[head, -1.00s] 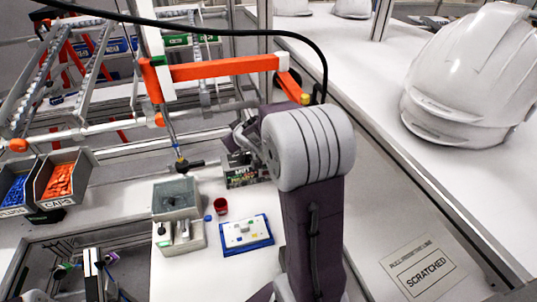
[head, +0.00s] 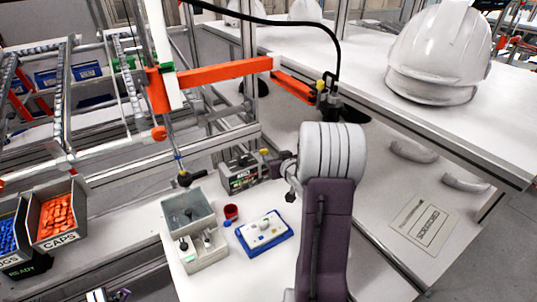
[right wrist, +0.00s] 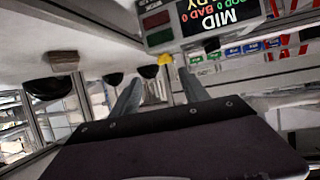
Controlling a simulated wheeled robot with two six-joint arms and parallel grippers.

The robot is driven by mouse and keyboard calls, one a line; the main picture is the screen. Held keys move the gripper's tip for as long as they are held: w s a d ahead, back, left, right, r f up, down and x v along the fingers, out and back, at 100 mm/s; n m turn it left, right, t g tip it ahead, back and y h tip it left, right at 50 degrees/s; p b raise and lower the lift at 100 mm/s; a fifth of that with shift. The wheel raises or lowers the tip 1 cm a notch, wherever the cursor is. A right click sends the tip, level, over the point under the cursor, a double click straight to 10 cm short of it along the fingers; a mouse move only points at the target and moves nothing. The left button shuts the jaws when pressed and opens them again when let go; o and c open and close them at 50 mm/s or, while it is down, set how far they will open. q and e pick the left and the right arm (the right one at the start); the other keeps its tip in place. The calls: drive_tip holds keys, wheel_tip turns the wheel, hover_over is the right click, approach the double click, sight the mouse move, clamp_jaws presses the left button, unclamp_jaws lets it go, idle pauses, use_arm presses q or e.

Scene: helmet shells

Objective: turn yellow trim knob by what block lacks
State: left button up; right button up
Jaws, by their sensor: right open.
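The yellow trim knob (head: 264,151) sticks out from the grey display box (head: 240,174) at the back of the white bench. In the right wrist view the knob (right wrist: 165,58) shows beyond the fingertips, below the box's screen (right wrist: 220,14), which reads "MID". My right gripper (right wrist: 158,88) is open and empty, its fingers pointing towards the knob with a gap left. In the head view its fingers are mostly hidden by my right arm. A white block with small coloured parts (head: 263,231) sits on a blue tray (head: 283,240). My left gripper (head: 97,295) barely shows at the bottom edge.
Bins of orange caps (head: 57,216) and blue plugs are at the left. An orange beam (head: 215,74) crosses above the bench. A white helmet shell (head: 440,52) rests on the right-hand shelf.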

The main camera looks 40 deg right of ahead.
sight(264, 150)
drive_tip(key=x, duration=0.3)
drive_tip(key=p+x, duration=0.1)
drive_tip(key=x, duration=0.2)
drive_tip(key=p+x, duration=0.1)
drive_tip(key=x, duration=0.2)
drive_tip(key=shift+w+a+r, duration=0.15)
drive_tip(key=shift+a+r, duration=0.1)
drive_tip(key=shift+a, duration=0.4)
use_arm(q)
drive_tip(key=shift+w+a+r, duration=0.1)
drive_tip(key=shift+a+r, duration=0.35)
drive_tip(key=shift+r, duration=0.35)
use_arm(e)
clamp_jaws()
